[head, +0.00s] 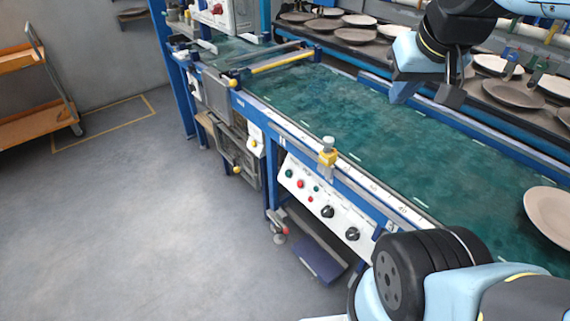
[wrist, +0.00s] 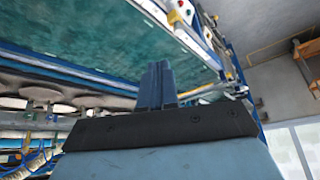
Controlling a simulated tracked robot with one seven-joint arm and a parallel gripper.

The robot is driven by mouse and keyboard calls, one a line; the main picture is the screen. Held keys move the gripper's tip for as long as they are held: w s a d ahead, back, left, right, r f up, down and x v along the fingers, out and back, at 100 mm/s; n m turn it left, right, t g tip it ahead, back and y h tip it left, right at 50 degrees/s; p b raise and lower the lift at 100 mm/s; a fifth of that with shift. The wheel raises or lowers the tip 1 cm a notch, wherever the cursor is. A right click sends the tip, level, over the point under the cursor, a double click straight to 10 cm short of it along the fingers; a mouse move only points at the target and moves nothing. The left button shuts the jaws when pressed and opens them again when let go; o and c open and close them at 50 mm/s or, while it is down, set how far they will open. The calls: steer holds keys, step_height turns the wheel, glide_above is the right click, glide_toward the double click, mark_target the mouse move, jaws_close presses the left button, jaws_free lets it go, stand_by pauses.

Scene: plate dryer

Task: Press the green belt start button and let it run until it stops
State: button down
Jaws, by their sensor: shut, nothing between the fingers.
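The white control panel (head: 341,222) is on the near side of the belt frame in the head view. A small green button (head: 289,174) is at its left end. A second small green button (head: 316,189) sits to its right, with red buttons and black knobs nearby. The green belt (head: 400,135) runs along the top. My gripper (head: 450,94) hangs above the far side of the belt, well away from the panel. In the wrist view, its fingers (wrist: 157,66) are together and empty.
One plate (head: 549,212) lies on the belt at the right. Several plates stand on a rack (head: 480,86) behind it. A yellow-topped post (head: 327,157) rises at the near belt edge, above the panel. An orange trolley (head: 38,122) is at the left.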

mark_target(288, 173)
steer(key=w+a+f+m+y, duration=0.1)
steer(key=w+a+f, duration=0.5)
steer(key=w, duration=0.4)
steer(key=w+a+f+m+t, duration=0.1)
steer(key=w+a+f, duration=0.5)
steer(key=w, duration=0.3)
steer(key=w+a+f+m+y, duration=0.1)
steer(key=w+a+f, duration=0.5)
steer(key=w, duration=0.4)
steer(key=w+a+f+m+t+h, duration=0.1)
steer(key=w+a+f+h, duration=0.15)
steer(key=f, duration=0.55)
steer(key=w+a+f+t+h, duration=0.1)
steer(key=w+a+f, duration=0.15)
steer(key=f, duration=0.55)
steer(key=s+a+f+n+t+h, duration=0.1)
steer(key=f+t, duration=0.3)
steer(key=f, duration=0.4)
steer(key=s+f+n+t+h, duration=0.1)
steer(key=s+f+t+h, duration=0.1)
steer(key=f, duration=0.6)
steer(key=shift+s+a+f+n+t, duration=0.25)
steer(key=shift+s+a+n+t, duration=0.15)
steer(key=shift+t, duration=0.5)
